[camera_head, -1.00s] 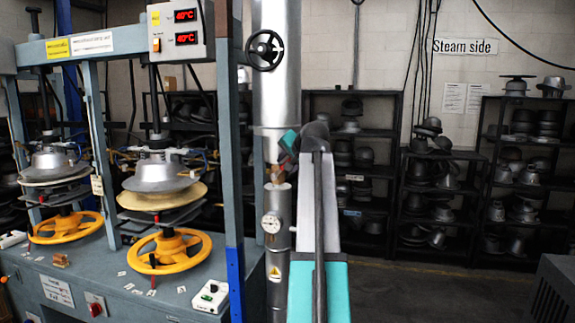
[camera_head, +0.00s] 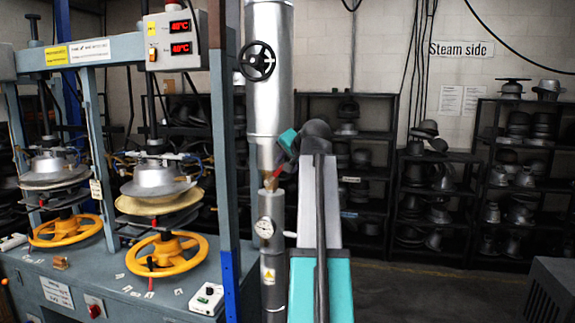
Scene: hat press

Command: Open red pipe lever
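The silver steam pipe (camera_head: 269,85) stands upright left of centre. A small red piece, likely the pipe lever (camera_head: 279,170), shows at the narrow brass-coloured fitting (camera_head: 270,184) between the upper and lower pipe sections. It is small and partly covered, so its angle is hard to read. My gripper (camera_head: 284,155) is at the end of my teal and grey arm, close beside the fitting and the red piece. Its fingers are mostly hidden or too small to make out. I cannot tell whether it touches the lever.
A black handwheel (camera_head: 256,61) is on the upper pipe and a round gauge (camera_head: 265,228) on the lower one. The blue-grey hat press (camera_head: 222,150) with yellow wheels (camera_head: 166,256) stands close on the left. Shelves of metal hat forms (camera_head: 433,200) line the back. Floor at right (camera_head: 430,290) is clear.

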